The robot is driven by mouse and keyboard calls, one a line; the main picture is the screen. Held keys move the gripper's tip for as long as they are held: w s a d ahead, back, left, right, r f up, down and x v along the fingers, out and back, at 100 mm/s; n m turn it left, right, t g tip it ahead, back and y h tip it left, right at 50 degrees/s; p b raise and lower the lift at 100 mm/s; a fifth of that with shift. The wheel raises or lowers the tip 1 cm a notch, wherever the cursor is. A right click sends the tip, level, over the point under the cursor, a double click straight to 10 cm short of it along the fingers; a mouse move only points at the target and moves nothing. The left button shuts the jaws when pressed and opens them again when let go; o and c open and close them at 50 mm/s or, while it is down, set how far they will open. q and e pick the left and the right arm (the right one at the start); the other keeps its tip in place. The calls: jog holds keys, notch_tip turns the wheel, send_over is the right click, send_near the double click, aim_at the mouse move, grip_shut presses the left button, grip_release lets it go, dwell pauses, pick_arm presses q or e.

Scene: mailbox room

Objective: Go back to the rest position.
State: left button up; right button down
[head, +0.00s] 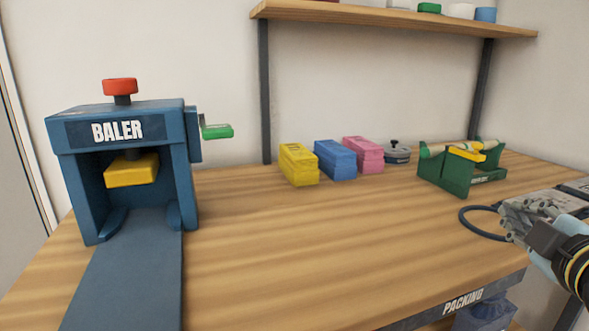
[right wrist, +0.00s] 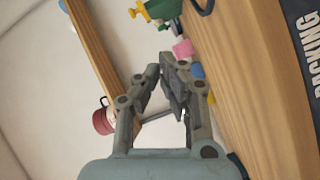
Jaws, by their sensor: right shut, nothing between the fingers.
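My right gripper (head: 512,218) is at the right edge of the head view, above the right part of the wooden table (head: 330,245). It is shut and empty, apart from everything on the table. In the right wrist view its fingers (right wrist: 168,68) come together at the tips, with nothing between them. My left gripper is in neither view.
A blue baler (head: 120,115) stands at the left. Yellow (head: 299,165), blue (head: 336,160) and pink (head: 363,155) blocks stand mid-table. A green tape holder (head: 455,178) and a cable (head: 475,232) are near my gripper. A shelf (head: 400,20) runs above. The table's front middle is clear.

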jog(key=s+a+f+m+g+y, duration=0.1)
jog(key=s+a+f+m+g, duration=0.2)
jog(key=s+f+m+g, duration=0.7)
jog(key=s+a+f+g+y, duration=0.25)
jog(key=s+f, duration=0.35)
jog(key=s, duration=1)
jog(key=s+d+f+g+h, duration=0.1)
jog(key=s+f, duration=0.1)
jog(key=f, duration=1.2)
jog(key=s+d+f+g, duration=0.1)
jog(key=s+f, duration=0.1)
jog(key=f, duration=1.2)
jog(key=s+d+f+g, duration=0.1)
jog(key=s+f, duration=1.2)
jog(key=s, duration=0.4)
jog(key=shift+f+m, duration=0.25)
jog(key=shift+m, duration=0.15)
jog(key=shift+s+d, duration=0.1)
jog(key=shift+s, duration=0.1)
